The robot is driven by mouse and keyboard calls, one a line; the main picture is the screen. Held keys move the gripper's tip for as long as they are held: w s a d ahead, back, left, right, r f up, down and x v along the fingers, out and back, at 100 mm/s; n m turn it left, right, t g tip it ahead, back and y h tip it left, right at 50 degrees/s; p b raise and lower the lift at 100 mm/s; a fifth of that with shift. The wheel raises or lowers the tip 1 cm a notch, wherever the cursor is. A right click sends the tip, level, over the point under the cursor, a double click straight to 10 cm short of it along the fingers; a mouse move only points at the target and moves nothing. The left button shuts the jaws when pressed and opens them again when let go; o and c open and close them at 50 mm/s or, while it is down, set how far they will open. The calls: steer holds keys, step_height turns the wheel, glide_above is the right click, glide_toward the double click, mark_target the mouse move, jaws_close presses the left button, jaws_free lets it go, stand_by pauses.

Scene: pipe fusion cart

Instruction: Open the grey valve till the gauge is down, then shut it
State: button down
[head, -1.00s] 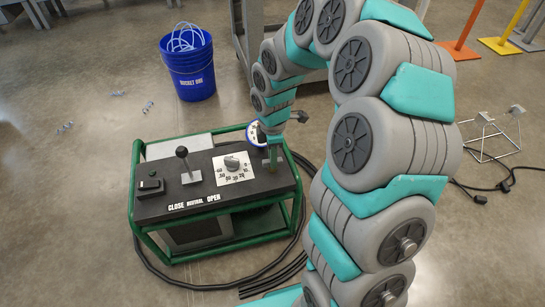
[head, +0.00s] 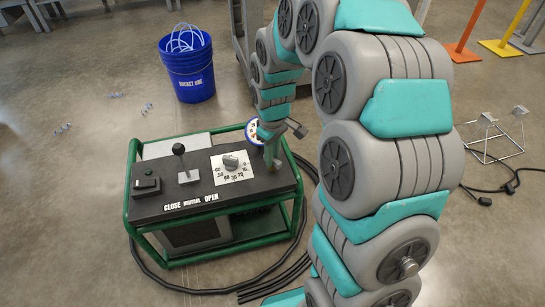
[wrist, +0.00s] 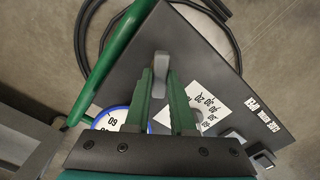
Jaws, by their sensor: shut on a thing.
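The grey valve (wrist: 161,64) is a small grey handle on the cart's dark top, near a corner. My gripper (wrist: 160,76) is shut on it, with one green finger on each side in the wrist view. In the head view my gripper (head: 273,161) is low over the right rear part of the cart top, and the valve is mostly hidden there. The round gauge (head: 252,131) with a blue rim stands just behind my gripper. In the wrist view the gauge (wrist: 113,119) is partly covered by my gripper, and its needle cannot be read.
The cart's green frame (head: 127,190) surrounds the top. A black lever (head: 180,160), a dial (head: 231,161) on a white plate and a black switch box (head: 146,186) are left of my gripper. Black hoses lie around the cart. A blue bucket (head: 188,72) stands behind.

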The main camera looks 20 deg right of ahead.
steer(key=m, duration=0.5)
steer(key=shift+b, duration=0.4)
steer(key=shift+m, duration=0.3)
steer(key=c, duration=0.8)
jaws_free()
steer(key=shift+o, duration=0.2)
steer(key=shift+r, duration=3.9)
